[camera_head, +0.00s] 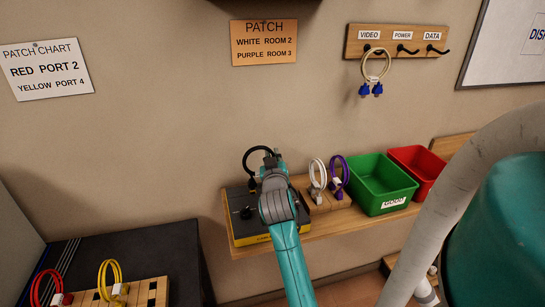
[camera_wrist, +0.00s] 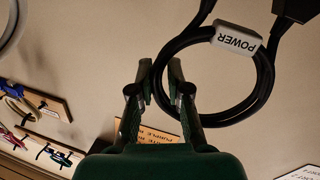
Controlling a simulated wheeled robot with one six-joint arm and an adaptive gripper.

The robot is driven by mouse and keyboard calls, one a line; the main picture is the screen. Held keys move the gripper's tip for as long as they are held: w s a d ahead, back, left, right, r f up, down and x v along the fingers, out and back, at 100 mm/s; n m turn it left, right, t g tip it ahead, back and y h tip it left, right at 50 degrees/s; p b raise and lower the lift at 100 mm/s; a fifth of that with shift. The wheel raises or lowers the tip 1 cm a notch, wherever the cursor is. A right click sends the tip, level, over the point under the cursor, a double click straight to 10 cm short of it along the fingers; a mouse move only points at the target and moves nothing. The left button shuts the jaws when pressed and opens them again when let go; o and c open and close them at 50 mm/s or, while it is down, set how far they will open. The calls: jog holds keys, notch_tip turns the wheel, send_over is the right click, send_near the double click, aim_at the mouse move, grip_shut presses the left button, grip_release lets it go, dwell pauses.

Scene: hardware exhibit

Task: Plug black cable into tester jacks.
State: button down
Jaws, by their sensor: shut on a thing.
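The black cable (camera_wrist: 268,85) is a loop with a white tag reading POWER in the wrist view. In the head view it arcs (camera_head: 256,151) above the tester. My gripper (camera_wrist: 160,74) is shut on the side of its loop. In the head view my gripper (camera_head: 270,163) is over the tester's back part, mostly hidden by my wrist. One black plug (camera_wrist: 295,9) shows at the top right of the wrist view. The tester (camera_head: 236,224) is a black box with yellow edges on the shelf. A dark plug or jack (camera_head: 247,212) shows on its top; my arm hides the tester's right side.
Right of the tester, a wooden block holds a white cable (camera_head: 317,177) and a purple cable (camera_head: 338,177). A green bin (camera_head: 386,206) and red bin (camera_head: 418,160) stand beyond. A hook rack (camera_head: 395,50) holds a blue-ended cable. Red and yellow cables sit at lower left.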

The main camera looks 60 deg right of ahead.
jog(key=shift+f, duration=1)
dwell(1.8)
jog(key=shift+c, duration=2)
grip_release()
jog(key=v, duration=0.7)
jog(key=shift+s+a, duration=0.15)
jog(key=shift+a, duration=0.05)
